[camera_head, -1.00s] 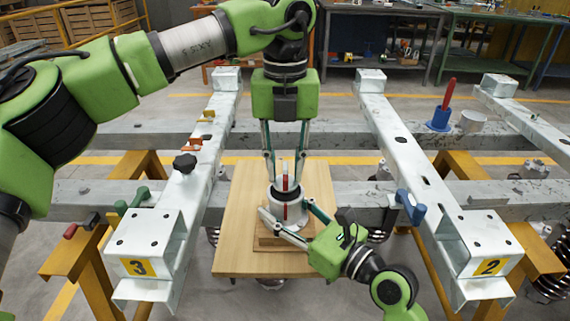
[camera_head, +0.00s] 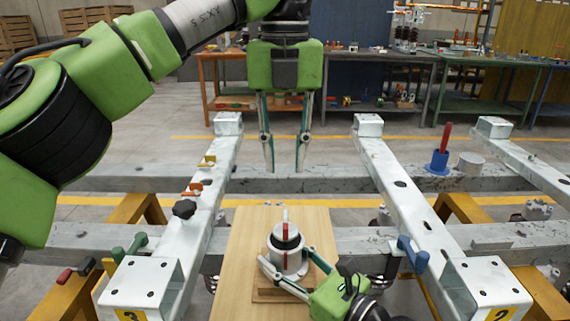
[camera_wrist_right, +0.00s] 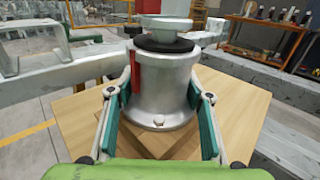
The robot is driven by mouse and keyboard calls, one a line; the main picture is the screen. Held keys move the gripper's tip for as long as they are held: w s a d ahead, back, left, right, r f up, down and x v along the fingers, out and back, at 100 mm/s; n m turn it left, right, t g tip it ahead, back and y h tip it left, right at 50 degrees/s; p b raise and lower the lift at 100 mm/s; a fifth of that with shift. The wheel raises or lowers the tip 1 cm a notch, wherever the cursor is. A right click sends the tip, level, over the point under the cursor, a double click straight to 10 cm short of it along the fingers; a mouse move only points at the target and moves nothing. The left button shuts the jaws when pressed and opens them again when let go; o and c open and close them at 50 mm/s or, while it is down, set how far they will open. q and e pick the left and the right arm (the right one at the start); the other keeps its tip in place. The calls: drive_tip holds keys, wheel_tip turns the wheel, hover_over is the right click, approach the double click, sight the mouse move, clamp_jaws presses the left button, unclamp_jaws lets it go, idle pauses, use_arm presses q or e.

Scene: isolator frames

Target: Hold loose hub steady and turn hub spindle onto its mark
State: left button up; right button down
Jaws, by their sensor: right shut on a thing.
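The loose hub (camera_head: 287,263) is a grey metal cylinder with a red stripe, standing upright on a wooden block. Its dark ring and hub spindle (camera_head: 286,230) are on top; the spindle carries a red and white upright piece, roughly in line with the stripe in the head view. My right gripper (camera_head: 288,272) is shut on the hub, one finger on each side. The wrist view shows the hub body (camera_wrist_right: 165,90) between both fingers, the stripe at its left and the spindle cap (camera_wrist_right: 165,26) above. My left gripper (camera_head: 285,168) is open and empty, above and apart from the spindle.
The hub's block stands on a wooden board (camera_head: 240,262) between two white beams, the left beam (camera_head: 205,205) and the right beam (camera_head: 400,185). Knobs and clamps line the beams.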

drive_tip(key=c, duration=1)
unclamp_jaws()
